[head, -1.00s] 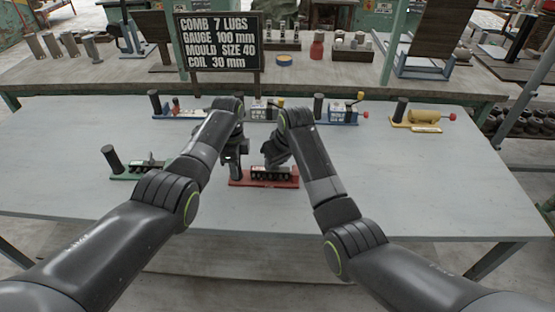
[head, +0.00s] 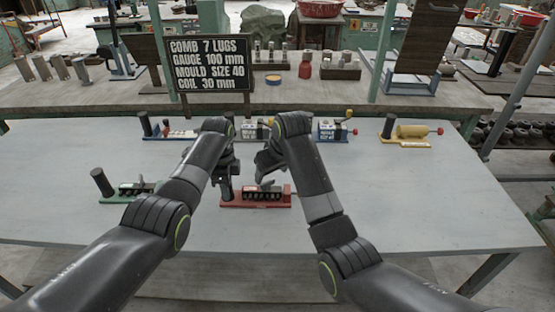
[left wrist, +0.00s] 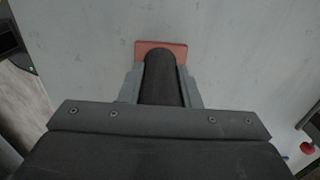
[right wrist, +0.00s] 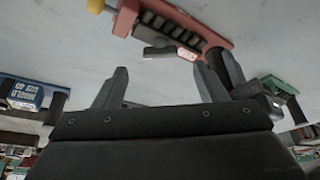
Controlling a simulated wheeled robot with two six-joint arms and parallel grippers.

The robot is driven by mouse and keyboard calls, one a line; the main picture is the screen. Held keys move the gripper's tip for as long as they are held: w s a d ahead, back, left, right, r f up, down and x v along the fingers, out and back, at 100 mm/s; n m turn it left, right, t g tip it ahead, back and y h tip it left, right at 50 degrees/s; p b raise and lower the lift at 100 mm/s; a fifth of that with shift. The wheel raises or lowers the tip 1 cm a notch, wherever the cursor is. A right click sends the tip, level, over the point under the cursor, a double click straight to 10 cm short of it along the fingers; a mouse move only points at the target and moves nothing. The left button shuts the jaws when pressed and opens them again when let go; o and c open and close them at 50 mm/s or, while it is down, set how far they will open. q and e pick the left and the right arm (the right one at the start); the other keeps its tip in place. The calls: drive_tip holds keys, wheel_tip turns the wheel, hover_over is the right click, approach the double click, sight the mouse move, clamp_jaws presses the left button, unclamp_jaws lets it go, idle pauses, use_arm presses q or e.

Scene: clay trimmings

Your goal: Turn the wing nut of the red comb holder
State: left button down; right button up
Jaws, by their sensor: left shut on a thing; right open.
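The red comb holder (head: 284,201) lies on the grey table in the head view, with a dark row of slots along it; it also shows at the top of the right wrist view (right wrist: 207,37). A grey bar-like piece (right wrist: 158,52) at its side may be the wing nut; I cannot tell its exact angle. My left gripper (left wrist: 160,75) is shut around the holder's dark upright post (left wrist: 162,82), with the red base end behind it. My right gripper (right wrist: 163,82) is open and empty, above and apart from the holder.
A green holder (head: 113,198) lies to the left. A blue holder (head: 327,133) and a yellow one (head: 412,143) stand along the back, with others partly behind my arms. A black sign (head: 208,66) stands behind them. The table's right side is clear.

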drive_tip(key=v, duration=0.7)
use_arm(q)
drive_tip(key=c, duration=1)
unclamp_jaws()
